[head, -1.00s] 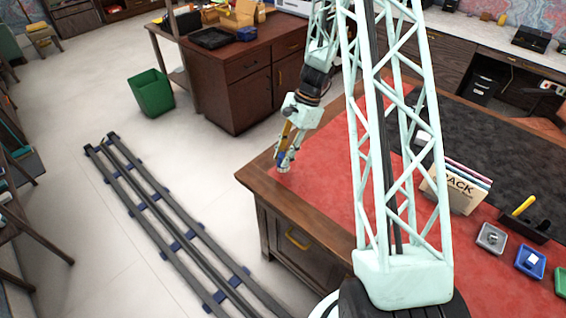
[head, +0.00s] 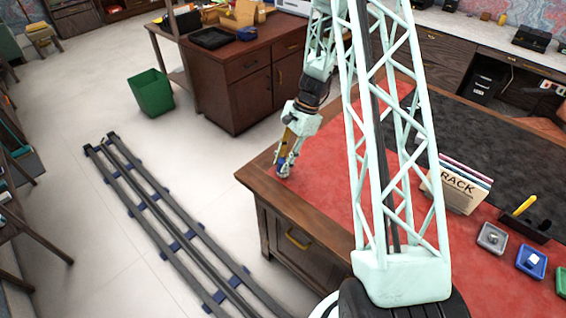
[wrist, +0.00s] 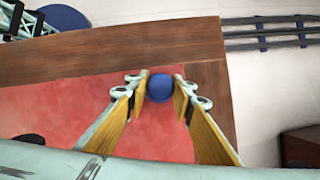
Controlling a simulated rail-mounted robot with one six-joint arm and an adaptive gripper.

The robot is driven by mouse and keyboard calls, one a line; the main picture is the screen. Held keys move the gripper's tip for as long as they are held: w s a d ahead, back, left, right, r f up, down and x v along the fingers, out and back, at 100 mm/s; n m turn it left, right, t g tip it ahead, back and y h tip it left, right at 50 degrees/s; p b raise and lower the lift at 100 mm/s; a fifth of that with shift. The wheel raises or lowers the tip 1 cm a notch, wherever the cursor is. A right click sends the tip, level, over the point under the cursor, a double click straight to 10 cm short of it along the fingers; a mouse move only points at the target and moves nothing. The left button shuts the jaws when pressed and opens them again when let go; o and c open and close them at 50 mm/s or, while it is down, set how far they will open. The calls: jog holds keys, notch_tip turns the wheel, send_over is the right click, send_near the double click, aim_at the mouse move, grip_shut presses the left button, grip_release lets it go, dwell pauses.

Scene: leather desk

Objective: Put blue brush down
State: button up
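The blue brush (wrist: 159,88) shows in the wrist view as a round blue end between my two fingertips; the rest of it is hidden. My gripper (wrist: 161,80) has yellow-lined fingers closed against both sides of it. In the head view my gripper (head: 283,168) points down over the near-left corner of the red leather desk top (head: 325,185). A bit of blue shows between the fingers there. The brush is upright or nearly so; I cannot tell whether its lower end touches the desk.
The desk's wooden border (head: 262,172) runs close beside my gripper, with floor beyond it. A pack of upright cards or folders (head: 458,190), a pen tray (head: 527,222) and small grey (head: 492,238) and blue (head: 530,261) dishes stand at right. The red area between is mostly clear.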

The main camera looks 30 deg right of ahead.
jog(key=o, duration=0.4)
jog(key=shift+c, duration=0.2)
jog(key=shift+r, duration=0.15)
jog(key=p+v, duration=0.1)
jog(key=v, duration=1.1)
dwell(0.5)
